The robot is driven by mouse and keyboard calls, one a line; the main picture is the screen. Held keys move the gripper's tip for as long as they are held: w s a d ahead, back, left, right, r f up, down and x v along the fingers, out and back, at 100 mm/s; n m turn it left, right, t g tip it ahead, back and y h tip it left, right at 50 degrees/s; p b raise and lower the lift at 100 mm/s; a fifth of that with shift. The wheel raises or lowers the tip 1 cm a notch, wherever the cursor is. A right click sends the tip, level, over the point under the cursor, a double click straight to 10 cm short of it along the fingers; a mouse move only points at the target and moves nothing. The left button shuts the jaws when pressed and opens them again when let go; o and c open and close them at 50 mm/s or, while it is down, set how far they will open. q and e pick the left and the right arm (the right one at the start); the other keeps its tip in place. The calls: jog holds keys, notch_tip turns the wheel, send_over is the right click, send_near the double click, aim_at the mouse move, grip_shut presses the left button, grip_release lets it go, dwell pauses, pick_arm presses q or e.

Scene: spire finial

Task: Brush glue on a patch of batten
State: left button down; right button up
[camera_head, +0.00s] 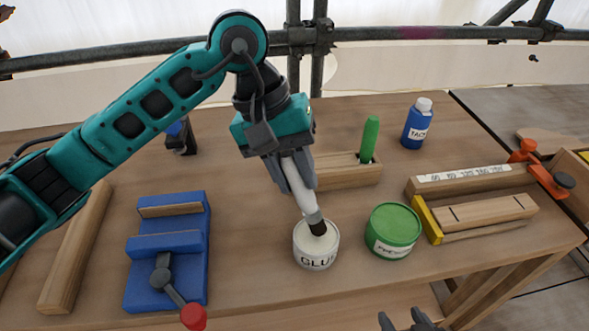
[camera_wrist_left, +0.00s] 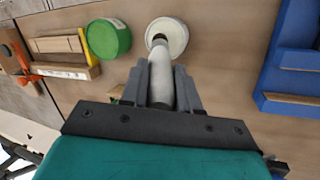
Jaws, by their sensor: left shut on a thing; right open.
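My left gripper (camera_head: 290,174) is shut on the white handle of a glue brush (camera_head: 302,190). The brush points down, and its dark bristles are at the open top of the white glue pot (camera_head: 316,258). I cannot tell how deep they go. In the left wrist view the brush (camera_wrist_left: 161,75) runs from the fingers (camera_wrist_left: 162,88) to the glue pot (camera_wrist_left: 168,30). A wooden batten (camera_head: 484,212) with dark marks across its top lies at the right, by a yellow-ended piece. My right gripper (camera_head: 408,322) is open and empty at the bottom edge, partly cut off.
A green tin (camera_head: 393,231) stands just right of the pot. A blue vise-like fixture (camera_head: 168,250) is at the left.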

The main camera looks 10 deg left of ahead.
pick_arm(q)
jog(key=shift+f+b, duration=0.7)
jog(key=shift+b, duration=0.05)
dwell(0.6)
jog(key=shift+s+f+b, duration=0.1)
jog(key=shift+f+b, duration=0.05)
jog(key=shift+b, duration=0.35)
dwell(2.0)
jog(key=shift+r+p, duration=1.3)
jog(key=shift+r, duration=2.4)
jog(key=shift+f, duration=0.1)
